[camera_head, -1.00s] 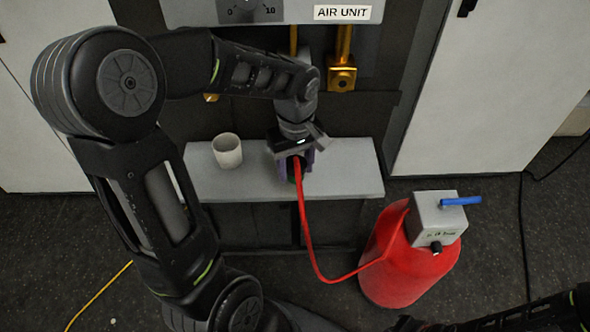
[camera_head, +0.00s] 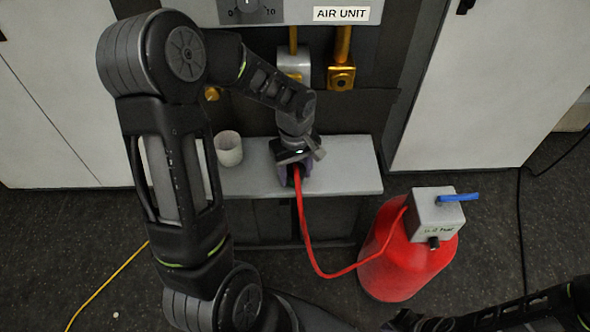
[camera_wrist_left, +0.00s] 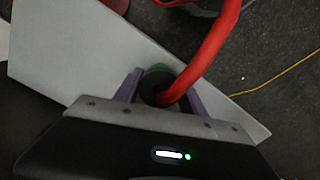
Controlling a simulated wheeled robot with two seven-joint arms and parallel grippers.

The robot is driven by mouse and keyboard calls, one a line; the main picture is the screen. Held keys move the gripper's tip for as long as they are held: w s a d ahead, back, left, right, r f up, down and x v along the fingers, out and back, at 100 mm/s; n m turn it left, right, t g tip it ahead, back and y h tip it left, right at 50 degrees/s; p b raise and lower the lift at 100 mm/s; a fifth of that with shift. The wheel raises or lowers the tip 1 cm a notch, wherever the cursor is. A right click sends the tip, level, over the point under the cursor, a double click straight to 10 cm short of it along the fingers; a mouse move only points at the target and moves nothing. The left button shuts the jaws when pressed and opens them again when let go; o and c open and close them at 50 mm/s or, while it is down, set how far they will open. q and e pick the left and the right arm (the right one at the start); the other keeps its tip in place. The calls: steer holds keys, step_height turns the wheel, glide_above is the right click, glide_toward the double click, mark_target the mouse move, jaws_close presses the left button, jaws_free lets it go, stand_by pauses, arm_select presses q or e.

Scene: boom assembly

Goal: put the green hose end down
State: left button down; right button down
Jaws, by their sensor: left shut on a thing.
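The red hose (camera_head: 305,232) runs from the red tank (camera_head: 405,262) up to my left gripper (camera_head: 296,176). The gripper is shut on the hose end and holds it over the grey shelf (camera_head: 345,172). In the left wrist view a bit of green on the hose end (camera_wrist_left: 158,69) shows between the purple fingers of the left gripper (camera_wrist_left: 160,90). The red hose (camera_wrist_left: 208,55) leads up from it. The gripper hides most of the hose end, and I cannot tell if it touches the shelf. My right gripper is out of view.
A white cup (camera_head: 229,150) stands on the shelf left of the gripper. The shelf's right part is clear. Brass fittings (camera_head: 341,76) hang below the air unit (camera_head: 300,12) behind. A grey box with a blue handle (camera_head: 457,198) tops the tank. A yellow cable (camera_head: 108,284) lies on the floor.

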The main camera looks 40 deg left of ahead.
mark_target(295, 165)
arm_select(q)
steer(key=shift+w+a+f, duration=0.15)
steer(key=shift+w+f, duration=0.05)
steer(key=c, duration=0.7)
jaws_free()
steer(key=shift+o, duration=0.2)
step_height(295, 165, up, 12)
steer(key=shift+r+b, duration=0.1)
steer(key=shift+b, duration=0.35)
